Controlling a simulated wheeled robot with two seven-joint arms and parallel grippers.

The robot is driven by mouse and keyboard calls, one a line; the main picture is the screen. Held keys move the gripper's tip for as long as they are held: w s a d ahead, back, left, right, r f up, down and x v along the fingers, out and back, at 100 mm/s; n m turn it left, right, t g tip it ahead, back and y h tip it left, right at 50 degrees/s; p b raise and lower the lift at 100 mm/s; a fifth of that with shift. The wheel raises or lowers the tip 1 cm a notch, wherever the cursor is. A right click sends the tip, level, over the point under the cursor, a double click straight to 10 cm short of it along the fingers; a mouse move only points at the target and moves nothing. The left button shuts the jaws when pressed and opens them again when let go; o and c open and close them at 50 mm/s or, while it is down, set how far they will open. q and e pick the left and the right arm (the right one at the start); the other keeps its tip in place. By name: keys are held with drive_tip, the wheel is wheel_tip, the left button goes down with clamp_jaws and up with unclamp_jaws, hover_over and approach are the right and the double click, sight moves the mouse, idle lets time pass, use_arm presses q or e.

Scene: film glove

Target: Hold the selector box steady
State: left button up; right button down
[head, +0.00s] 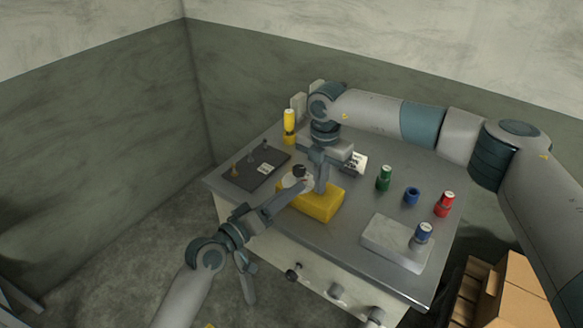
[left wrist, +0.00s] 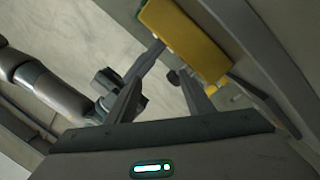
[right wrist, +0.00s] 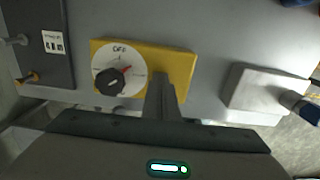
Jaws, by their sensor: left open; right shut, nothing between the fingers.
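The yellow selector box (head: 322,207) sits near the table's front edge. In the right wrist view the box (right wrist: 182,68) shows a white dial face marked OFF, with a black knob (right wrist: 110,82) and a red mark. My right gripper (head: 321,187) comes down from above, shut and empty, over the box just right of the dial; whether it touches cannot be told. My left gripper (head: 272,238) is open at the front left, one finger reaching up beside the box's left end, the other low in front of the table. In the left wrist view the box (left wrist: 190,40) lies beyond the fingers.
A dark switch panel (head: 240,178) lies left, with a yellow canister (head: 289,122) behind. Green (head: 384,178), blue (head: 411,196) and red (head: 445,204) pieces stand right, near a pale block (head: 385,235). Knobs (head: 336,291) stick out of the table's front.

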use_arm(q)
drive_tip(key=a+n+g+h, duration=0.1)
drive_tip(key=n+h, duration=0.1)
drive_tip(key=m+g, duration=0.8)
drive_tip(key=m, duration=0.8)
approach(297, 169)
drive_tip(key=a, duration=0.2)
drive_tip(key=shift+s+a+r+m, duration=0.25)
drive_tip(key=shift+r+m, duration=0.15)
drive_tip(key=shift+m, duration=0.15)
drive_tip(key=shift+s+a+r+m, duration=0.15)
drive_tip(key=shift+a+r+m, duration=0.15)
drive_tip(key=shift+r+m, duration=0.2)
drive_tip(key=shift+d+f, duration=0.1)
drive_tip(key=x, duration=1.1)
drive_tip(key=shift+d+f, duration=0.3)
drive_tip(key=shift+f, duration=0.1)
drive_tip(key=shift+c, duration=0.3)
drive_tip(key=c, duration=1)
